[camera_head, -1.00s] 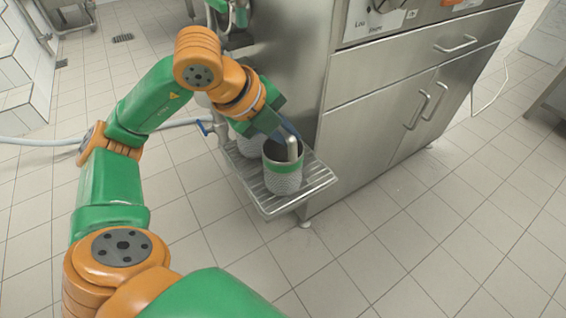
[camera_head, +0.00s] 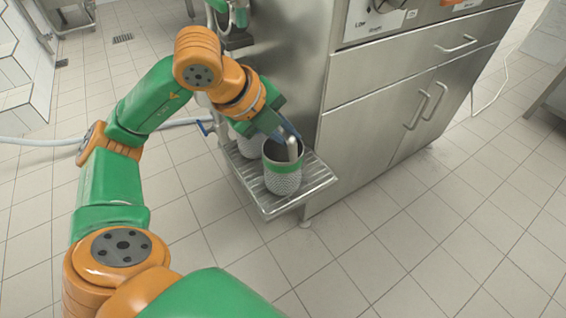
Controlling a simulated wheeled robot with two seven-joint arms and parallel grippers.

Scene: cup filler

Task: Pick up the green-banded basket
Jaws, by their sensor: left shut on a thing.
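The green-banded basket (camera_head: 283,180) is a grey, patterned, open-topped cup with a green band below its dark rim. It stands upright on the slatted metal shelf (camera_head: 320,180). My left gripper (camera_head: 291,148) reaches down over it from the upper left and is shut on its rim, with one finger inside the opening. The far finger is partly hidden. A second grey basket (camera_head: 243,129) stands behind it on the shelf, mostly hidden by my left arm. My right gripper is not in view.
The shelf is fixed to the side of a steel cabinet (camera_head: 375,130) with a drawer and two doors. A blue-handled tap (camera_head: 205,127) and a pale hose (camera_head: 40,142) are at the left. The tiled floor in front and to the right is clear.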

